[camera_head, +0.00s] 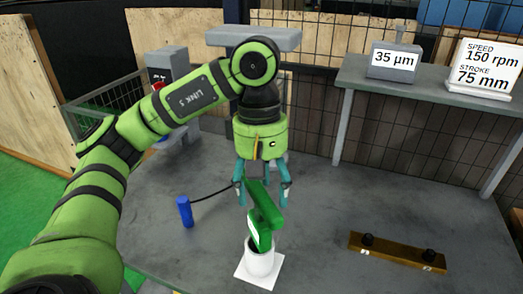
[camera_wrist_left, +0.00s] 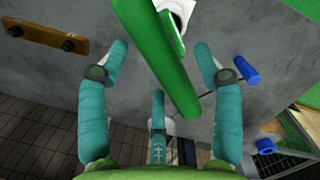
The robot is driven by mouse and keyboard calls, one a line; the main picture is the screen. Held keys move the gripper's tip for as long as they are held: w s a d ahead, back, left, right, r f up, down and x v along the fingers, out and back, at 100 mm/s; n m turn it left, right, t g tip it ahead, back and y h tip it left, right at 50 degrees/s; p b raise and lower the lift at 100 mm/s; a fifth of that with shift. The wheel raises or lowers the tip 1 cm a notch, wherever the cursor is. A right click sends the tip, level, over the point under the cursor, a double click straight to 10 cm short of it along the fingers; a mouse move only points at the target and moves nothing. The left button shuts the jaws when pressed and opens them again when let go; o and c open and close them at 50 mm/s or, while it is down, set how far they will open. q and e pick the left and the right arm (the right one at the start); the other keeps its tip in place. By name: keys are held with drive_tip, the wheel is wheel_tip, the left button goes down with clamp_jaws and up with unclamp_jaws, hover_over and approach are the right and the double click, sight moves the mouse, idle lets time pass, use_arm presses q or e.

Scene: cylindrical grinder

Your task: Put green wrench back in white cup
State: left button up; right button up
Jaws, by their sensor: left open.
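The green wrench (camera_head: 265,213) stands tilted with its lower end at the mouth of the white cup (camera_head: 259,263), seemingly inside it. The cup stands upright on a white square (camera_head: 244,272) on the grey table. My left gripper (camera_head: 264,197) is above the cup, pointing down, its teal fingers spread on either side of the wrench's upper end. In the left wrist view the wrench (camera_wrist_left: 163,60) runs between the open fingers, with gaps to both, and the cup (camera_wrist_left: 184,8) shows at the top edge. My right gripper is not in view.
A blue cylinder (camera_head: 185,212) with a black cable stands left of the cup. A brown bar with black knobs (camera_head: 397,251) lies to the right. A raised shelf (camera_head: 430,90) at the back right carries two signs. The table between cup and bar is clear.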

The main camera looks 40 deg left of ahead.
use_arm(q)
wheel_tip(320, 180, up, 11)
drive_tip(key=a, duration=0.1)
drive_tip(key=shift+w+f, duration=0.2)
drive_tip(key=shift+w, duration=0.1)
idle(0.6)
